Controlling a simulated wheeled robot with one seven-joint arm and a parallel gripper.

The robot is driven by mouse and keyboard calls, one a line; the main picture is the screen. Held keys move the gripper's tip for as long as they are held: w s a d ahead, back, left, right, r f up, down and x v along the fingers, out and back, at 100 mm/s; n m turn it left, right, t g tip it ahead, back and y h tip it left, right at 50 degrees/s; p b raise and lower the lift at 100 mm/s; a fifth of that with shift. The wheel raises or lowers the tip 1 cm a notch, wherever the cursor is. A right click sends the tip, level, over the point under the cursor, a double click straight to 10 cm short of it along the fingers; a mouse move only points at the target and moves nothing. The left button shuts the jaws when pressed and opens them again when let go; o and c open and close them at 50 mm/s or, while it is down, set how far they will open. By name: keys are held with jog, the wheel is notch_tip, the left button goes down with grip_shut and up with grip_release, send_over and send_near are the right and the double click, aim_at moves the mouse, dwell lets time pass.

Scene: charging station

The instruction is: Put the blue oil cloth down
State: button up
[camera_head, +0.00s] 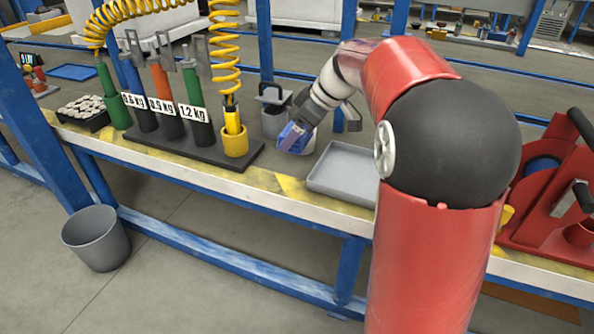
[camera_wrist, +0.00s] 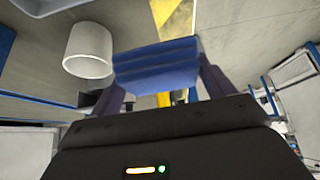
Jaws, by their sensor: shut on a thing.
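The blue oil cloth (camera_wrist: 156,64) is a folded blue block held between the two fingers of my gripper (camera_wrist: 160,82) in the wrist view. In the head view the cloth (camera_head: 291,137) is small and partly covered by my gripper (camera_head: 296,132). My gripper is shut on it, over the workbench (camera_head: 285,179), between the tool stand and a grey tray. I cannot tell whether the cloth touches the bench.
A grey tray (camera_head: 346,170) lies to the right of my gripper. A black stand (camera_head: 185,150) with weighted tools and a yellow cup (camera_head: 235,143) stands to the left. A grey container (camera_head: 273,118) is just behind. A red machine (camera_head: 548,205) is at the right. A bin (camera_head: 96,238) stands on the floor.

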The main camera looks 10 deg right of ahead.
notch_tip(320, 180, down, 8)
jog(key=shift+r+b, duration=0.2)
jog(key=shift+b, duration=0.25)
jog(key=shift+f+b, duration=0.4)
jog(key=shift+f, duration=1.05)
jog(key=shift+f, duration=0.2)
jog(key=o, duration=0.9)
jog(key=shift+r, duration=0.1)
jog(key=shift+r+p, duration=0.1)
jog(key=shift+p, duration=0.45)
